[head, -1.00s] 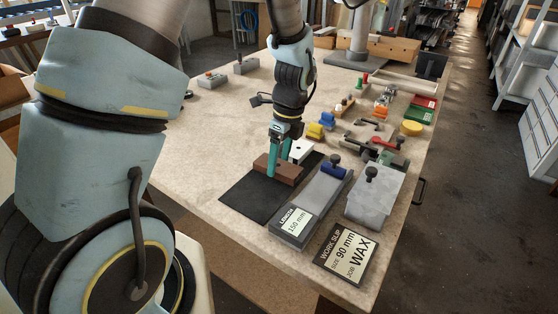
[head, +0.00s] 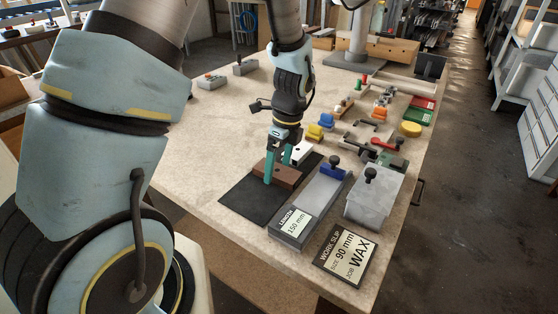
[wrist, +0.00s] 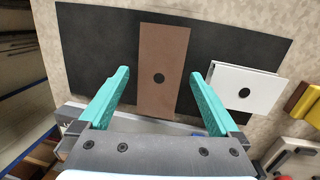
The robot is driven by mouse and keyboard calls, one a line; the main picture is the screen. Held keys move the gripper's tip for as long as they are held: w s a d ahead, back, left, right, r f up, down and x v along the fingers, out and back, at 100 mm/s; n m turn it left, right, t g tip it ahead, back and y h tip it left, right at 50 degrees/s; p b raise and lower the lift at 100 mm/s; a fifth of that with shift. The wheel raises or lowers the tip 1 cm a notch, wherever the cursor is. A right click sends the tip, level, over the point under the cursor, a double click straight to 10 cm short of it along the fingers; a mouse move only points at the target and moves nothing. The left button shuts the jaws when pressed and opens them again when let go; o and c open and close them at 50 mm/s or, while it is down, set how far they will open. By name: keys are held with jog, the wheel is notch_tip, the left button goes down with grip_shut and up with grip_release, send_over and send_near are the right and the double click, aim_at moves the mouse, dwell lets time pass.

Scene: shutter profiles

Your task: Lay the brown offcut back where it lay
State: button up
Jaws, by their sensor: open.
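The brown offcut (head: 283,175) is a flat block with a dark round spot on its top, lying on the black mat (head: 242,196). It also shows in the wrist view (wrist: 162,58), lying on the dark mat (wrist: 105,60). My gripper (head: 278,170) is over the offcut with its teal fingers pointing down. In the wrist view my gripper (wrist: 157,82) is open, one finger on each side of the offcut, with a gap showing on both sides. Whether the fingertips touch the mat is hard to tell.
A white block (wrist: 243,92) with a dark hole lies close to the right finger. A grey length gauge marked 150 mm (head: 310,200) and a work slip reading 90 mm, WAX (head: 345,254) stand nearby. Bare bench (head: 215,130) lies to the left.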

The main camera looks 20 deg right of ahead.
aim_at(285, 168)
notch_tip(285, 168, up, 12)
jog(key=d+b, duration=0.2)
jog(key=b, duration=0.1)
jog(key=a+f+n+t+h, duration=0.1)
jog(key=a+n, duration=1.2)
jog(key=s+a+f+n+h, duration=0.1)
jog(key=a+n, duration=1.2)
jog(key=shift+s+f+n+t, duration=0.25)
jog(key=shift+f+n+t, duration=0.1)
jog(key=shift+n+t, duration=0.05)
